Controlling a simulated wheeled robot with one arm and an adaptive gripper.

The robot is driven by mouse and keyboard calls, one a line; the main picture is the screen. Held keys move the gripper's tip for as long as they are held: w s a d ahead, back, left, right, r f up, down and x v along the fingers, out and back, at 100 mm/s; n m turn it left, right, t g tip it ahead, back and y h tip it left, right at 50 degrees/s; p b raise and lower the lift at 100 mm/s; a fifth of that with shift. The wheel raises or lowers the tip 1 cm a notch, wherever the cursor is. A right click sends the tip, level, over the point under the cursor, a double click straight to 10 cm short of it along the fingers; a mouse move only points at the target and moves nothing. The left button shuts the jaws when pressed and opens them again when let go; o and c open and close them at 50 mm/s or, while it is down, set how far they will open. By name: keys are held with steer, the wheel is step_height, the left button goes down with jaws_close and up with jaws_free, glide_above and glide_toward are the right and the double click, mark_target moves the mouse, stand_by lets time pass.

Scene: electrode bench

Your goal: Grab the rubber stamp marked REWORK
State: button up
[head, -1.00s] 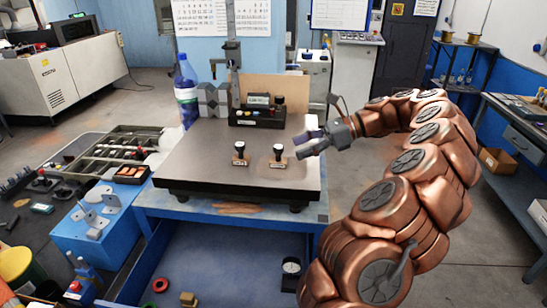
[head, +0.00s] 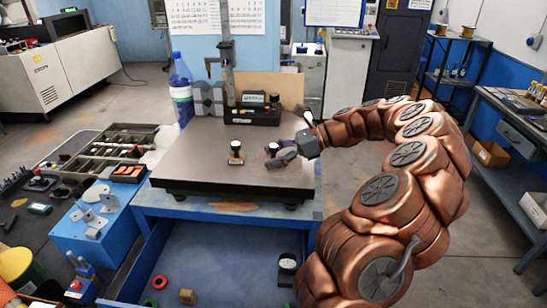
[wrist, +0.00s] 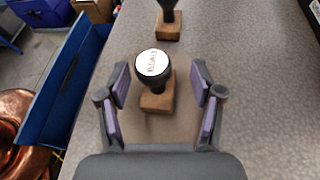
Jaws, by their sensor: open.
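Two rubber stamps with dark knobs and wooden bases stand upright on the grey surface plate (head: 190,165). My gripper (head: 270,157) is low over the right stamp (head: 273,147), whose lower part it hides in the head view. In the wrist view, my gripper (wrist: 160,88) is open, with its purple-padded fingers on either side of that stamp (wrist: 153,66), apart from it. A white label with dark lettering tops its knob; I cannot read it surely. The other stamp (head: 236,155) stands to the left; in the wrist view it (wrist: 168,25) is farther up, its knob top cut off.
A black box with a display (head: 253,115) and a height stand (head: 228,75) are at the plate's back. A blue-capped bottle (head: 182,90) stands at the back left. The plate's front and left are clear. A blue open drawer (head: 220,260) lies below.

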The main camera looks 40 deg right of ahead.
jaws_close()
stand_by(0.6)
